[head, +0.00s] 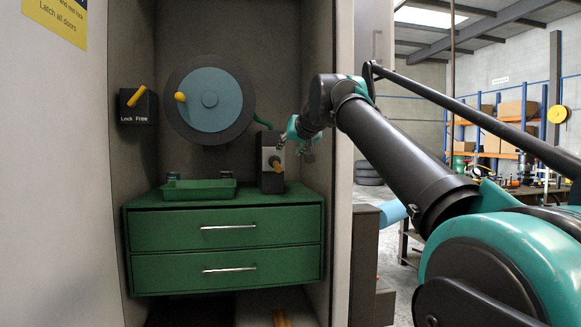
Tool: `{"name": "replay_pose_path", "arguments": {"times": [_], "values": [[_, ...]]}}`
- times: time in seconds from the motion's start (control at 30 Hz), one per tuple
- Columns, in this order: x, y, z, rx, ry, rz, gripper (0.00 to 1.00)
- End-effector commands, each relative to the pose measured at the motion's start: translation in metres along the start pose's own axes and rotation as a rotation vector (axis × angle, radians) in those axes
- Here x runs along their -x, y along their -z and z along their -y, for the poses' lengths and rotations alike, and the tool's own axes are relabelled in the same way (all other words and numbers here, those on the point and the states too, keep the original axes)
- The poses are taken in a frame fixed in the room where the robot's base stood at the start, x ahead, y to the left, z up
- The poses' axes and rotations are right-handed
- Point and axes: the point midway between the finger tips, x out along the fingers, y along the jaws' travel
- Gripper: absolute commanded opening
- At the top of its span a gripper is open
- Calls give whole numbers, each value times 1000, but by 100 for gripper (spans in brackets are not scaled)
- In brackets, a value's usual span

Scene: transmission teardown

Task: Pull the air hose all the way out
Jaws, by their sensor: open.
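The air hose reel (190,128) is a dark round drum with a blue disc and a yellow knob on the cabinet's back wall. A short stretch of green hose (263,122) leaves its right side and goes down behind a grey outlet block (270,150). A brass-yellow hose end (275,163) sticks out of the front of that block. My gripper (297,149) is open, just right of the block and above the hose end in the picture. It appears empty and apart from the hose. The depth between them is hard to tell.
A lever box (136,105) marked Lock and Free has a yellow handle slanting up toward the Free side. A green tray (199,190) sits on a green drawer unit (224,240), both drawers shut. The cabinet's right wall (342,230) stands close beside my arm.

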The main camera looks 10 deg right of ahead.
Motion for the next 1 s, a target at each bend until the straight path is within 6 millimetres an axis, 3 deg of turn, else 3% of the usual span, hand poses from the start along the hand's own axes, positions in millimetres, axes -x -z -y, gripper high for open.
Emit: {"name": "replay_pose_path", "arguments": {"times": [0.17,0.7,1.0], "values": [[-24,0,0,2,0,1,42],[-130,-1,0,1,0,2,42],[-166,-1,0,1,0,2,42]]}}
